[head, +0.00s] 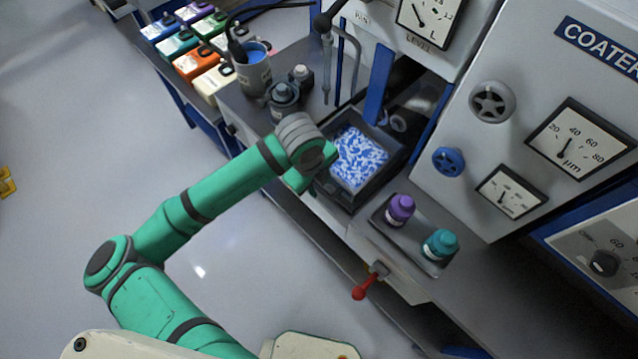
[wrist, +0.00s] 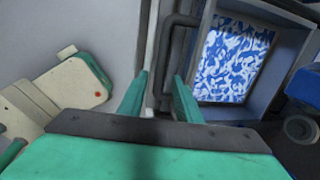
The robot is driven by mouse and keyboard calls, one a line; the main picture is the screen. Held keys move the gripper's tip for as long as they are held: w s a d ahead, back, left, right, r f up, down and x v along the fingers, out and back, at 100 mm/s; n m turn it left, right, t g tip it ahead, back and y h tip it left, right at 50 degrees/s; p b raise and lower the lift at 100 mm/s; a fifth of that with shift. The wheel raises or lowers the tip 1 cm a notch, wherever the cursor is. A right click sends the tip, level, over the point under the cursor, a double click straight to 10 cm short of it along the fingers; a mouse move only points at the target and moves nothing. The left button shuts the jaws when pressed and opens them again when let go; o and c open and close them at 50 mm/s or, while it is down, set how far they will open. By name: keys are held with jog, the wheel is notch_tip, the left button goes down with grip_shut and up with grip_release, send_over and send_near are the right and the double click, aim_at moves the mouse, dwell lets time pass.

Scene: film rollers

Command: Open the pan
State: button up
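The pan (head: 337,188) is a dark open-topped box full of blue and white mottled stuff, set in the machine under the gauge panel in the head view. It also shows at the upper right of the wrist view (wrist: 205,62). A dark bar handle (wrist: 168,50) runs along its near side there. My gripper (wrist: 161,76) is open, its green fingers apart on either side of the lower part of the handle. I cannot tell whether either finger touches it. In the head view my gripper (head: 300,180) is at the pan's left front edge, largely hidden by my wrist.
A tray with a purple bottle (head: 400,209) and a teal bottle (head: 440,245) stands right of the pan. A red-knobbed lever (head: 367,284) sticks out below.

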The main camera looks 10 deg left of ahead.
notch_tip(320, 180, up, 10)
jog(key=s, duration=0.1)
jog(key=shift+s+a, duration=0.3)
jog(key=shift+a, duration=0.15)
